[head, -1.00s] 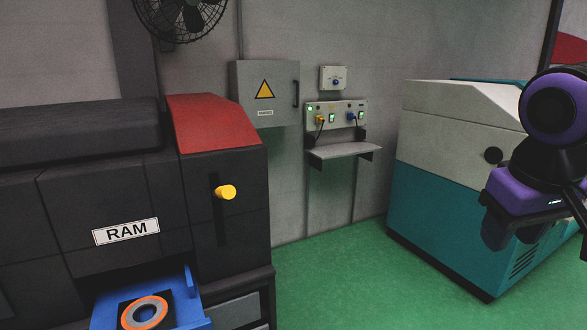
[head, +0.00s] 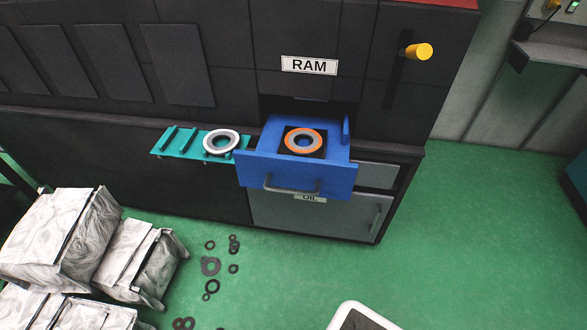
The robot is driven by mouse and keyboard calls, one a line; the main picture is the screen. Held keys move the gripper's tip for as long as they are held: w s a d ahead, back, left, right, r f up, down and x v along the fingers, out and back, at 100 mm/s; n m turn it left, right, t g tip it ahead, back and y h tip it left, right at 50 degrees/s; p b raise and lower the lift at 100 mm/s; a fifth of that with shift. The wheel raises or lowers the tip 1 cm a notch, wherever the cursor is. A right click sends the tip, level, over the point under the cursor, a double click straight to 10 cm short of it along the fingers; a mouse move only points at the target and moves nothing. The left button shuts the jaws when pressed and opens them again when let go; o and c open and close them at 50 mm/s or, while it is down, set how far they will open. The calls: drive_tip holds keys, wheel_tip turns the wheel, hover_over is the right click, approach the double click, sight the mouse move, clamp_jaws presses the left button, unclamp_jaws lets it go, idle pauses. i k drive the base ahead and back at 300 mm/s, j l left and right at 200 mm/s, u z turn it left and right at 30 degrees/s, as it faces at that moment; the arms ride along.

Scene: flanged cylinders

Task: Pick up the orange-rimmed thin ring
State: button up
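The orange-rimmed thin ring (head: 290,138) lies flat on a black square pad (head: 303,155) in the open blue drawer (head: 325,178) of the dark machine, under the RAM label. Its inner part is grey around a dark centre. My gripper is not seen in the current head view.
A white ring (head: 209,143) lies on a teal ribbed shelf (head: 170,141) left of the drawer. A yellow knob (head: 417,51) sticks out at upper right. Wrapped bundles (head: 60,235) and several dark washers (head: 211,266) lie on the green floor. The floor at right (head: 470,230) is clear.

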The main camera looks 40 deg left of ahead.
sight(290, 137)
drive_tip(key=u, duration=1.5)
